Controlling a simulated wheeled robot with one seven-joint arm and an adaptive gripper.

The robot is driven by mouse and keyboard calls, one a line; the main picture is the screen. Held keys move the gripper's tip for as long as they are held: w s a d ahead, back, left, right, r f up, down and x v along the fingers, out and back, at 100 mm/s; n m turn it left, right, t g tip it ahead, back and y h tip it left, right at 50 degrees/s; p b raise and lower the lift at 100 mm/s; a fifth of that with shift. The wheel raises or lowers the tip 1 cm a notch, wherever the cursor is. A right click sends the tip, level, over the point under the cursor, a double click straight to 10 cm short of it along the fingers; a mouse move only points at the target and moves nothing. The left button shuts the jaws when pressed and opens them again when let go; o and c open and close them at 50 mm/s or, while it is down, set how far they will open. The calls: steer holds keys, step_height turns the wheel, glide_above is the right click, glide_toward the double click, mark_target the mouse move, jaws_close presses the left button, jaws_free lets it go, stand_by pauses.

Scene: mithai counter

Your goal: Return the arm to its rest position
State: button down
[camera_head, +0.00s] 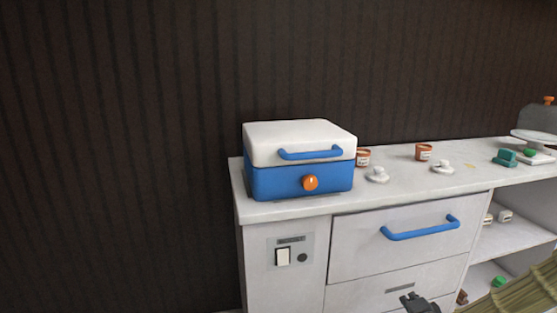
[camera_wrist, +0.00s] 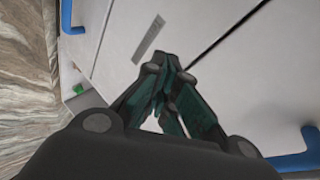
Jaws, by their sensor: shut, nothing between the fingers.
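My gripper (camera_wrist: 167,74) is in the middle of the wrist view, its dark fingers drawn together with nothing held between them. It points at the pale front of the counter cabinet, close to a grey label plate (camera_wrist: 148,41). In the head view only a dark part of my gripper (camera_head: 418,303) shows at the bottom edge, in front of the lower drawer (camera_head: 370,293). The rest of the arm is mostly outside the head view.
On the counter (camera_head: 290,208) stand a blue box with a closed white lid (camera_head: 300,165), two orange jars, white lidded pieces and a green item (camera_head: 506,157). A blue drawer handle (camera_head: 420,230) juts from the cabinet. Open shelves (camera_head: 500,240) are at right.

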steer(key=s+a+f+n+g+y, duration=0.3)
steer(key=s+a+f+n+g, duration=0.35)
steer(key=s+a+f, duration=0.85)
steer(key=s+a+f+n+g, duration=0.2)
steer(key=s+n, duration=0.1)
steer(key=s, duration=0.6)
steer(key=s+a+f+n+g+h, duration=0.1)
steer(key=s+n+g, duration=0.1)
steer(key=s, duration=0.8)
steer(key=s+a+f+n+g, duration=0.2)
steer(key=s+n+g, duration=0.1)
steer(key=s, duration=0.6)
step_height(320, 180, up, 22)
steer(key=p, duration=2.2)
steer(key=shift+w+d+r+m+t+p, duration=0.15)
steer(key=shift+d+r+m+t+p, duration=0.05)
steer(key=shift+m+t+p, duration=0.15)
